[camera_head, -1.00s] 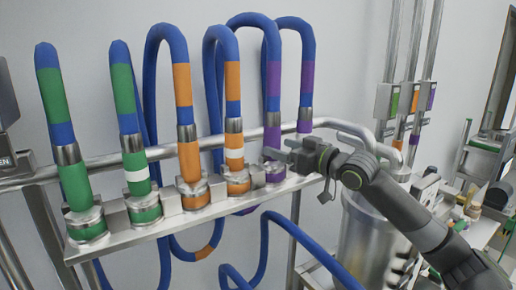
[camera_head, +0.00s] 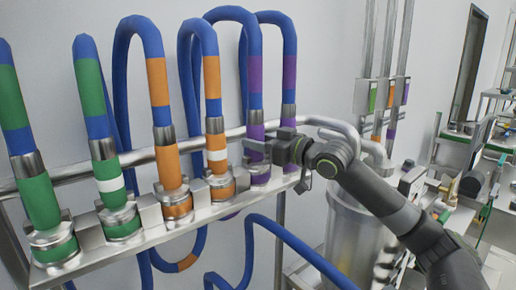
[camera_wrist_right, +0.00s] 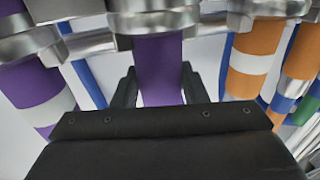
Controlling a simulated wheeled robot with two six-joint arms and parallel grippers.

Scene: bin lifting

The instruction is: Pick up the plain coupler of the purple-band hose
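The purple-band hose (camera_head: 255,75) hangs in a loop at the right end of the hose row. Its plain purple coupler (camera_head: 257,132) stands on the metal rack, partly hidden by my right gripper (camera_head: 258,152). In the right wrist view the plain purple coupler (camera_wrist_right: 160,75) lies between the two dark fingers of the right gripper (camera_wrist_right: 160,92). The fingers are apart on either side of it, with slim gaps. A purple coupler with a white band (camera_wrist_right: 45,100) shows at the left of that view. My left gripper is not in view.
Orange-band hoses (camera_head: 157,80) and green-band hoses (camera_head: 90,85) stand on the rack (camera_head: 145,235) to the left. A horizontal metal pipe (camera_head: 75,170) runs behind them. A metal drum (camera_head: 345,230) stands below my right arm.

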